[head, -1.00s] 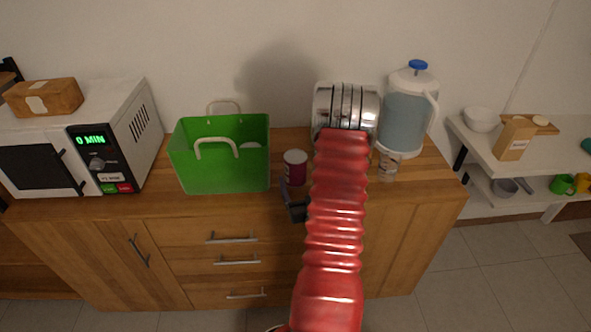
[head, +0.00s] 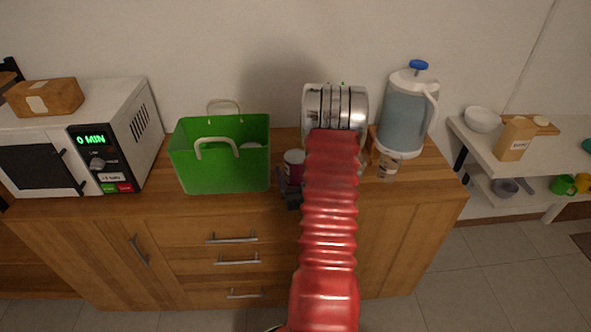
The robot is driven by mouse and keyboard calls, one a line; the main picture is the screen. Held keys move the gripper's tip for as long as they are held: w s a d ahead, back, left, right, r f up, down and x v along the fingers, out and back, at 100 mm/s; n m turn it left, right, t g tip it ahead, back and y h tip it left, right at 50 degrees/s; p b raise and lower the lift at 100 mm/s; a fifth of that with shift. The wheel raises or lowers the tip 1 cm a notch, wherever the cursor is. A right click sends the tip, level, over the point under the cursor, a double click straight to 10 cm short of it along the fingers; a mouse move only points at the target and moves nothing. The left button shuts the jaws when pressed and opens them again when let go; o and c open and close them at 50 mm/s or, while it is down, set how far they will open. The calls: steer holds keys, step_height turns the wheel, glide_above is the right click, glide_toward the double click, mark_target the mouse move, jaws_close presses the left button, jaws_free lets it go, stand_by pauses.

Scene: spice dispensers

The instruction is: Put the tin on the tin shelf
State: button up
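A small dark red tin with a white top (head: 294,163) stands upright on the wooden cabinet, just right of the green basket. My gripper (head: 289,187) shows only as a dark finger at the tin's near side, left of my red arm. The finger overlaps the tin's lower part in the picture; I cannot tell if they touch. The rest of my gripper is hidden behind my arm, so its opening does not show. No shelf here is marked as the tin shelf; a white shelf unit (head: 476,150) stands at the right.
The green basket (head: 220,176) with white handles stands left of the tin. A white microwave (head: 40,128) carries a brown box (head: 45,97). A blue-lidded pitcher (head: 405,118) and a small clear jar (head: 388,168) stand to the right. The cabinet's front edge is close to the tin.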

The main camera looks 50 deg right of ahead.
mark_target(296, 156)
steer(key=shift+c, duration=0.5)
steer(key=c, duration=1.5)
steer(key=shift+c, duration=0.2)
steer(key=shift+r, duration=0.1)
steer(key=shift+r, duration=4.95)
